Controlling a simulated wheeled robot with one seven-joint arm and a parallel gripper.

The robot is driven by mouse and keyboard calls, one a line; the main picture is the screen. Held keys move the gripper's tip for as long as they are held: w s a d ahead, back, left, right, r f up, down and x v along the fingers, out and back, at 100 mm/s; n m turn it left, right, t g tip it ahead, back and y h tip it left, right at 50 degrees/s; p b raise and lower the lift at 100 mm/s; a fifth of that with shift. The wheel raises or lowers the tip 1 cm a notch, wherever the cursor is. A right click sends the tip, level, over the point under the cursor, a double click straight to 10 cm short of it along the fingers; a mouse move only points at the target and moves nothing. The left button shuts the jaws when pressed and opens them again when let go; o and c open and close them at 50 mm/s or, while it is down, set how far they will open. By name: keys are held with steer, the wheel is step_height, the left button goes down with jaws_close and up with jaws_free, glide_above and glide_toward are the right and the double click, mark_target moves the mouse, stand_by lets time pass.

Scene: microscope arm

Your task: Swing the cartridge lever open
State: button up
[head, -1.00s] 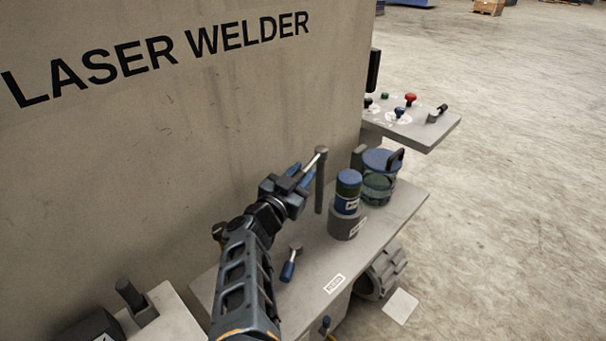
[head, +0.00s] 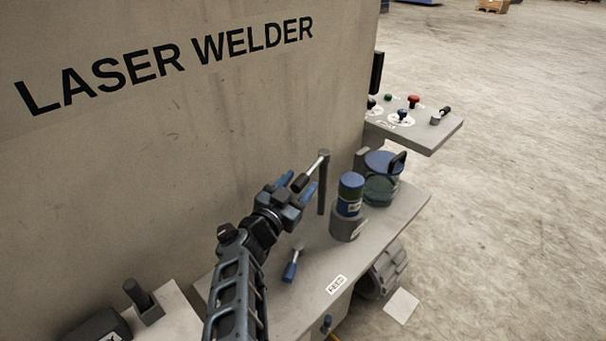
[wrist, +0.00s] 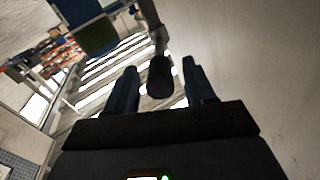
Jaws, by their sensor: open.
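A lever with a black grip (head: 301,183) and a thin silver rod reaches from the top of a dark upright post (head: 323,185) beside the welder wall. My gripper (head: 299,181) is open, with its blue fingers on either side of the grip. In the wrist view the end of the black grip (wrist: 160,77) sits between the two fingers, with gaps on both sides.
A small blue-handled lever (head: 290,271) is on the bench (head: 312,268) below my gripper. A blue-lidded jar (head: 383,165) stands behind the cartridge. A control panel (head: 430,137) with knobs juts out at the right. The welder wall (head: 200,150) rises close on the left.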

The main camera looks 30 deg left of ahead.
steer(key=shift+s, duration=2.35)
steer(key=shift+c, duration=0.4)
